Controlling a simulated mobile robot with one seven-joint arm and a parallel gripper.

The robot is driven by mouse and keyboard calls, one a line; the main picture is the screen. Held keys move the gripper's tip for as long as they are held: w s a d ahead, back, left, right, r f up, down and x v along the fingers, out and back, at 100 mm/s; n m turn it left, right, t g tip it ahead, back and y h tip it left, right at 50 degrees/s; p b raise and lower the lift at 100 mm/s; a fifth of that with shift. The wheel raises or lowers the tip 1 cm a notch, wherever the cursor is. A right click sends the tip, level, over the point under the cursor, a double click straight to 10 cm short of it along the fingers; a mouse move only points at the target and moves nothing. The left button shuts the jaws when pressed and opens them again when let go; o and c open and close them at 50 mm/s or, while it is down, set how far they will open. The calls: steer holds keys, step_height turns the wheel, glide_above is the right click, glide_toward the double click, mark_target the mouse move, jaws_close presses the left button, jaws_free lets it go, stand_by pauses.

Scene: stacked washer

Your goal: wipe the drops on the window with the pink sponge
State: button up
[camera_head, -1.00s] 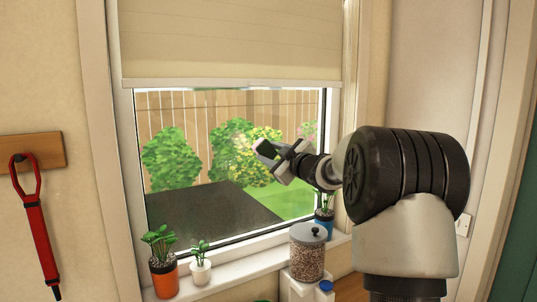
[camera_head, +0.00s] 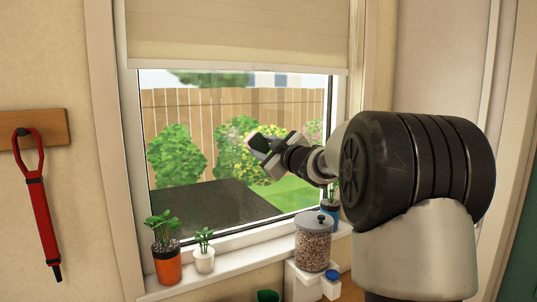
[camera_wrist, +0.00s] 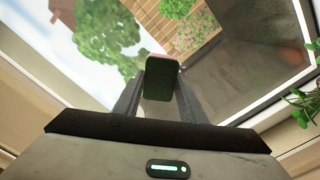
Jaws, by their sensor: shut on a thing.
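My gripper (camera_head: 266,147) is shut on the pink sponge (camera_wrist: 161,72) and holds it up in front of the right half of the window (camera_head: 190,110). In the wrist view the sponge sits between the two fingers, with a pink edge on top and a dark green face towards me.
On the sill stand an orange pot (camera_head: 167,266), a white pot (camera_head: 204,261), a lidded jar (camera_head: 313,245) and a blue pot (camera_head: 331,209). A blind (camera_head: 235,35) covers the window's top. A red leash (camera_head: 38,220) hangs at left. The pane's left half is clear.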

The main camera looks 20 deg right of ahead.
steer(key=s+a+f+b, duration=0.1)
steer(key=a+f+b, duration=0.2)
steer(key=a+b, duration=0.3)
steer(key=shift+w+a+p, duration=0.25)
steer(key=shift+w+p, duration=0.1)
steer(key=shift+w, duration=0.55)
steer(key=shift+w+a+p, duration=0.3)
steer(key=shift+w+p, duration=0.05)
steer(key=shift+w, duration=0.6)
steer(key=shift+w+a+p, duration=0.25)
steer(key=shift+w+p, duration=0.1)
steer(key=shift+w, duration=0.55)
steer(key=shift+w+a+p, duration=0.2)
steer(key=shift+w+p, duration=0.3)
steer(key=shift+w, duration=0.45)
